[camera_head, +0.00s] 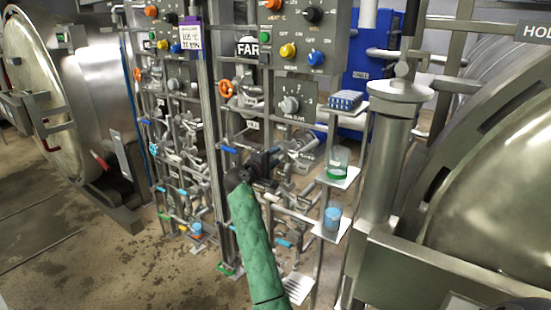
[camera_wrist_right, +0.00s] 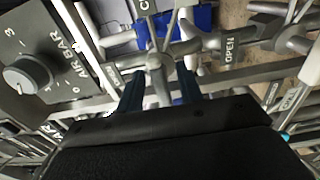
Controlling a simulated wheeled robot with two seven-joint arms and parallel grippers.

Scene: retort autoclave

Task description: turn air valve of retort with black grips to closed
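My right gripper (camera_head: 268,163) reaches into the pipework of the middle valve panel, at the end of my green-sleeved arm. In the right wrist view, its two dark fingers (camera_wrist_right: 160,84) are spread apart. A grey metal valve part (camera_wrist_right: 157,65) shows between and just beyond the fingertips, with gaps at its sides; contact cannot be told. A plate marked OPEN (camera_wrist_right: 231,50) lies to its right, and a partly cut-off plate beginning with C (camera_wrist_right: 144,9) is above. Which part is the air valve's grip is unclear. My left gripper is not in view.
A grey control box with a knob (camera_head: 290,104) is above the gripper; the AIR BAR dial (camera_wrist_right: 28,74) shows at left in the wrist view. Small shelves hold a glass beaker (camera_head: 340,160) and a blue cup (camera_head: 332,217). Large steel retorts (camera_head: 500,170) flank the pipework.

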